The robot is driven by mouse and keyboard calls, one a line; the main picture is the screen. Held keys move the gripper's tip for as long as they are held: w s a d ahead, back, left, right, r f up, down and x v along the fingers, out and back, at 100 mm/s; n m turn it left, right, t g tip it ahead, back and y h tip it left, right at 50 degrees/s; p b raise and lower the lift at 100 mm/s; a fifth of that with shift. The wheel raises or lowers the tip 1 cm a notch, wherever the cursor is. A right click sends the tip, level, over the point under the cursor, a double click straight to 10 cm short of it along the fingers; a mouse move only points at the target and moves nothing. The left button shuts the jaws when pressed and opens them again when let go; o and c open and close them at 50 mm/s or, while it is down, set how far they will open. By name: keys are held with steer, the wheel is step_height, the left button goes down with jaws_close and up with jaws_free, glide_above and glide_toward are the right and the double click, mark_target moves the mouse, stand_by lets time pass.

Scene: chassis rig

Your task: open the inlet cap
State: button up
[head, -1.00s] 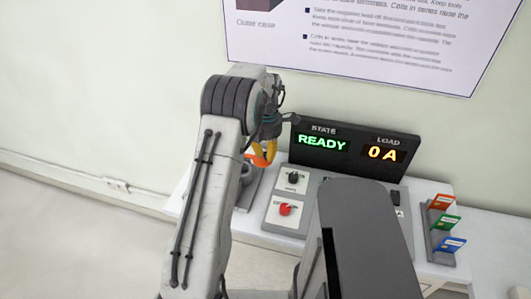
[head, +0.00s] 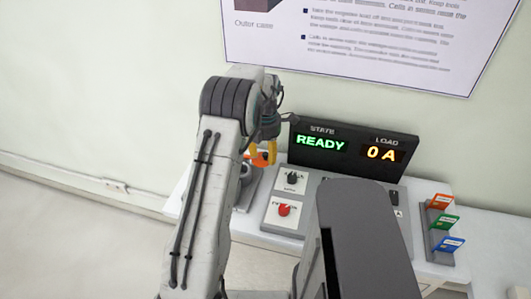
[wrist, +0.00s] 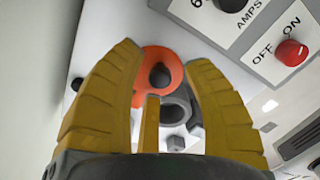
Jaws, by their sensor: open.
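The orange inlet cap (wrist: 145,66) is a round piece with a dark knob at its middle, in the upper middle of the wrist view. Just below it is a grey round socket (wrist: 178,110) with a dark inside. I cannot tell whether the cap is shut or swung aside. In the head view a bit of the orange cap (head: 259,159) shows beside my arm. My gripper (wrist: 165,62) is open, its yellow fingers on either side of the cap and socket. A narrow yellow strip stands between them. Contact with the cap is not clear. In the head view my gripper (head: 260,152) is partly hidden.
A panel with a black dial (head: 291,178) and a red knob (head: 284,209) is right of the cap. The display (head: 350,148) behind reads READY and 0 A. A rack of coloured cards (head: 440,229) stands at the right. Floor at the left is clear.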

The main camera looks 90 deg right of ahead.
mark_target(266, 153)
steer(key=shift+r, duration=0.1)
step_height(266, 153, up, 12)
stand_by(0.7)
steer(key=shift+o, duration=0.3)
